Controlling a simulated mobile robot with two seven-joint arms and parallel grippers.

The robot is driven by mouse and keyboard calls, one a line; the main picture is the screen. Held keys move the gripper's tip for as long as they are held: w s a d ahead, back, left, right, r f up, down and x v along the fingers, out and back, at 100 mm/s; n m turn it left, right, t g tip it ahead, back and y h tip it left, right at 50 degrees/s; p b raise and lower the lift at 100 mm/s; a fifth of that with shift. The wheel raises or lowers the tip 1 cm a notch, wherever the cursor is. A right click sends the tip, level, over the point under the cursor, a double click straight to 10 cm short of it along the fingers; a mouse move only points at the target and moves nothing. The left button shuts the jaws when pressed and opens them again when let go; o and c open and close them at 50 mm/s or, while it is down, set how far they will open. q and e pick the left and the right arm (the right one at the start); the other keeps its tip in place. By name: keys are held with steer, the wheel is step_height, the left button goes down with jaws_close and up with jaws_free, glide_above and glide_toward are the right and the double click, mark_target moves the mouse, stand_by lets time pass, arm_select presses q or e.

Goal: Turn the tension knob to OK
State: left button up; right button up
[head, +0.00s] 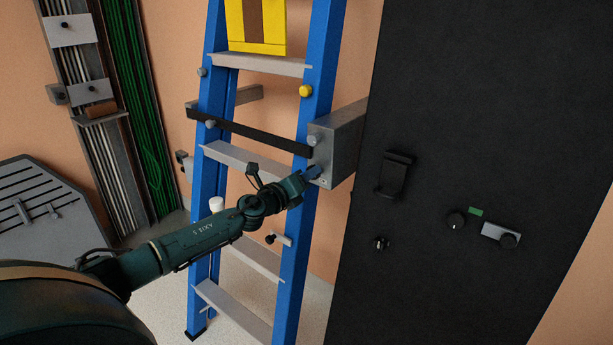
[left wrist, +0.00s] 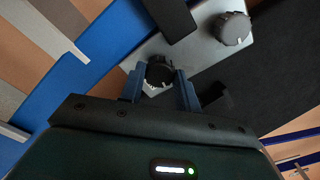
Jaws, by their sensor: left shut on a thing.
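My left gripper (head: 312,174) reaches in from the left to a grey box (head: 341,142) beside the blue ladder's right rail. In the left wrist view, its two blue fingers (left wrist: 159,90) are shut on a black round knob (left wrist: 158,70) on the grey plate, one finger on each side. A small white mark shows by the knob's lower edge. No OK lettering is readable, and the knob's setting cannot be told. In the head view my gripper hides this knob. My right gripper is not in view.
A grey knob (left wrist: 233,28) sits near the held one. The blue ladder (head: 295,255) and a dark strap (head: 250,132) stand close to my arm. A black panel (head: 440,120) at right carries several knobs and a small green label (head: 475,211).

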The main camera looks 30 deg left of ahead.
arm_select(q)
steer(key=shift+m+p, duration=0.55)
steer(key=shift+m, duration=4.35)
steer(key=o, duration=1)
steer(key=shift+c, duration=0.2)
steer(key=shift+s, duration=0.1)
steer(key=s+b, duration=0.1)
steer(key=s, duration=1.2)
steer(key=shift+a, duration=0.45)
